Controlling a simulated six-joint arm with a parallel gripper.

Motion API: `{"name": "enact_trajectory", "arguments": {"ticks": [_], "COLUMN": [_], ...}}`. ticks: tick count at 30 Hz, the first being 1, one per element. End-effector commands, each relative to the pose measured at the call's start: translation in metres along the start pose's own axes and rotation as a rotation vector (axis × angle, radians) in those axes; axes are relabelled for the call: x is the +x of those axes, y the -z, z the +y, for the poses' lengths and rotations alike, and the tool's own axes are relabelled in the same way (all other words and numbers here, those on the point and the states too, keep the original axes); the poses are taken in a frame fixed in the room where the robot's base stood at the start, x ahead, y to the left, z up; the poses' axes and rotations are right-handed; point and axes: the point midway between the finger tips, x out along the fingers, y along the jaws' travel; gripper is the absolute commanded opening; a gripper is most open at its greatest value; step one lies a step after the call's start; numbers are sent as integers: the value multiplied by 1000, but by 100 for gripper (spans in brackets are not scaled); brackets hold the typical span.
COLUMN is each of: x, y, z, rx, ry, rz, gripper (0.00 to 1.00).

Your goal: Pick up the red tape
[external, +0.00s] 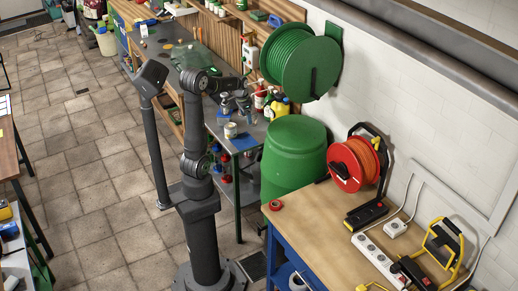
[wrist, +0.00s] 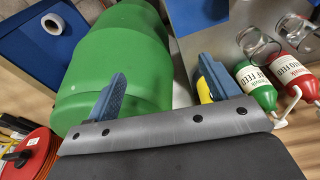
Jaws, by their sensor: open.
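The red tape (external: 275,205) is a small red roll lying flat near the left corner of the wooden bench top in the external view. I do not make it out in the wrist view. My gripper (external: 243,104) is up and away from it, above the grey metal table beside the green barrel. In the wrist view my gripper (wrist: 160,68) has its two blue fingers apart, with nothing held between them. The green barrel shows behind the fingers.
The green barrel (external: 293,158) stands between the metal table and the wooden bench (external: 330,222). A red cable reel (external: 353,165), a power strip (external: 380,260) and a yellow-framed lamp (external: 443,245) occupy the bench. Bottles (external: 277,105) stand near my gripper. The bench around the tape is clear.

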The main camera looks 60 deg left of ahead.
Motion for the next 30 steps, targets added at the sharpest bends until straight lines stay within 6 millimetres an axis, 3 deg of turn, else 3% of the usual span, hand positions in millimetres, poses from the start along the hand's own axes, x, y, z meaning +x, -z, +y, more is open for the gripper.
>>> {"name": "enact_trajectory", "arguments": {"ticks": [8, 11, 14, 21, 30], "x": [0, 1, 2, 2, -2], "y": [1, 8, 21, 50, 54], "z": [2, 14, 42, 137, 248], "rx": [5, 35, 99, 311, 552], "ry": [-1, -6, -17, -47, -73], "rz": [0, -4, -11, -38, -68], "gripper": [80, 80, 80, 80, 80]}}
